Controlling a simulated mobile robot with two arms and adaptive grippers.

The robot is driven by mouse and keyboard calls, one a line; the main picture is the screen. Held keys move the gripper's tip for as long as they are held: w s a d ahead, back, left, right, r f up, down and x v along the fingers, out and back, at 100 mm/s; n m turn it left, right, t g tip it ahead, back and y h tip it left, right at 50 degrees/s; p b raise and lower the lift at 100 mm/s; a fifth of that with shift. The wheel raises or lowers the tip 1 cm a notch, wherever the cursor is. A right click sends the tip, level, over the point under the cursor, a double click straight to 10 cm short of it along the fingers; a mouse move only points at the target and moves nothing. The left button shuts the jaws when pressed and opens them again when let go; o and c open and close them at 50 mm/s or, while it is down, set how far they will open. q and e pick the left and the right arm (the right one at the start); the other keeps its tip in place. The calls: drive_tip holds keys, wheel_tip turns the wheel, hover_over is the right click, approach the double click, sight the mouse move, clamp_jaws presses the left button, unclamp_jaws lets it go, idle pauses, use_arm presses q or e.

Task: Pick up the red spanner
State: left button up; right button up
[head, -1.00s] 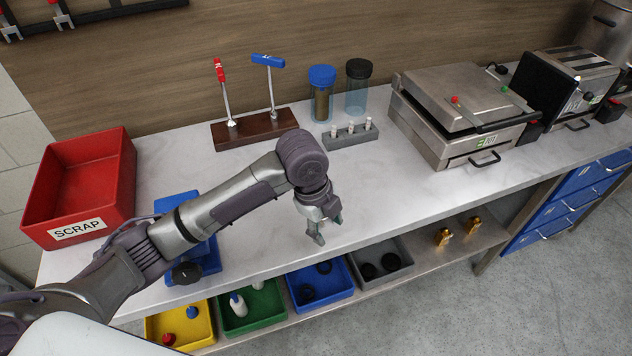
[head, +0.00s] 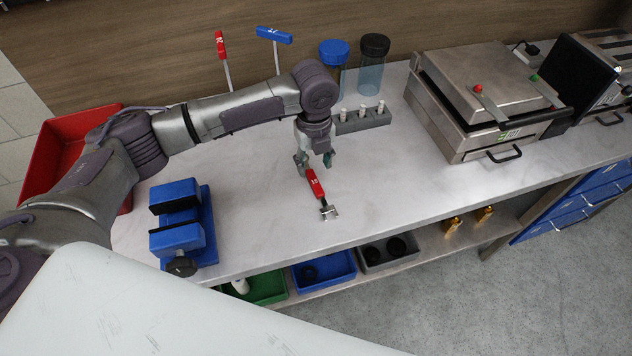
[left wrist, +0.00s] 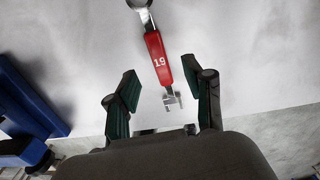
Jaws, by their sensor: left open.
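The red spanner (head: 315,184) lies on the pale worktop (head: 400,194), with a red, numbered middle and a metal open end toward the front edge. My left gripper (head: 314,163) is open and empty, pointing down over the rear part of the spanner and partly hiding it in the head view. In the left wrist view, the spanner (left wrist: 158,58) runs between the two spread fingers of the left gripper (left wrist: 160,73), with clear gaps on both sides. Its ring end is cut by the top of that picture. My right gripper is not in view.
A blue vise (head: 181,238) stands left of the spanner. A red bin (head: 50,155) is at the far left. Red-handled (head: 220,45) and blue-handled (head: 274,35) tools stand upright behind my arm. A grey block with pegs (head: 362,119) and a metal press (head: 470,110) are to the right.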

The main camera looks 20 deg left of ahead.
sight(314, 180)
use_arm(q)
drive_tip(key=shift+s+f+p, duration=0.2)
drive_tip(key=shift+f+p, duration=0.35)
drive_tip(key=shift+f, duration=0.15)
wheel_tip(314, 180, down, 4)
drive_tip(key=shift+r+p, duration=0.25)
drive_tip(key=shift+p, duration=0.25)
drive_tip(key=shift+f, duration=0.2)
clamp_jaws()
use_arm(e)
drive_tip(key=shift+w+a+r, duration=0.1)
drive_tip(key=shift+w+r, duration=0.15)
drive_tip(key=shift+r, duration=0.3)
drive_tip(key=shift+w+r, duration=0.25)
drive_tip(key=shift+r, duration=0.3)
